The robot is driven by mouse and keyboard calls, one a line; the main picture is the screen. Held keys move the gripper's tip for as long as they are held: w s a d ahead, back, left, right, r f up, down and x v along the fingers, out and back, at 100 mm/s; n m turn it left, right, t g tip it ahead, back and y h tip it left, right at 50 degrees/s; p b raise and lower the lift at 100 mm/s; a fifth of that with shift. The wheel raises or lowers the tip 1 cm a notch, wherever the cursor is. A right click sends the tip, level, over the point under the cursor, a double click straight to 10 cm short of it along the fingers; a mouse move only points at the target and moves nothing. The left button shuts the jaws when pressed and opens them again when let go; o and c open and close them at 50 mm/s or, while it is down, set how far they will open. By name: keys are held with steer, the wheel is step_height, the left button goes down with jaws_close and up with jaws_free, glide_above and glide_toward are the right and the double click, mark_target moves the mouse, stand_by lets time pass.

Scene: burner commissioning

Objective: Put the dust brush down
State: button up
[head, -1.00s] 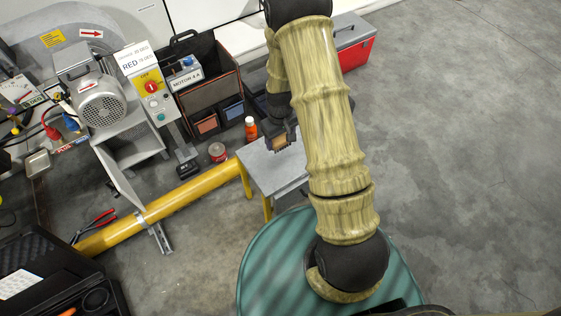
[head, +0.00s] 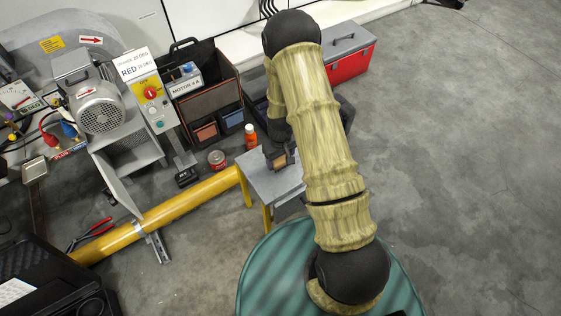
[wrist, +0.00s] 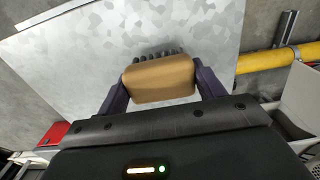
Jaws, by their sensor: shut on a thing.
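The dust brush (wrist: 158,80) has a tan wooden block and a row of dark bristles along its far edge. My gripper (wrist: 160,88) is shut on it, one finger at each end of the block. In the head view the brush (head: 280,161) shows small below my gripper (head: 279,157), over the grey metal top of a small stand (head: 262,181) with yellow legs. The metal top (wrist: 75,55) fills much of the wrist view behind the brush. I cannot tell whether the bristles touch the top.
A tool bag (head: 205,100) and red toolbox (head: 348,58) are farther back. Open floor lies to the right.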

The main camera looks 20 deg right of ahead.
steer(key=shift+f, duration=0.95)
steer(key=shift+f, duration=0.15)
steer(key=o, duration=1.1)
step_height(320, 180, up, 12)
steer(key=p, duration=0.3)
steer(key=shift+r, duration=0.2)
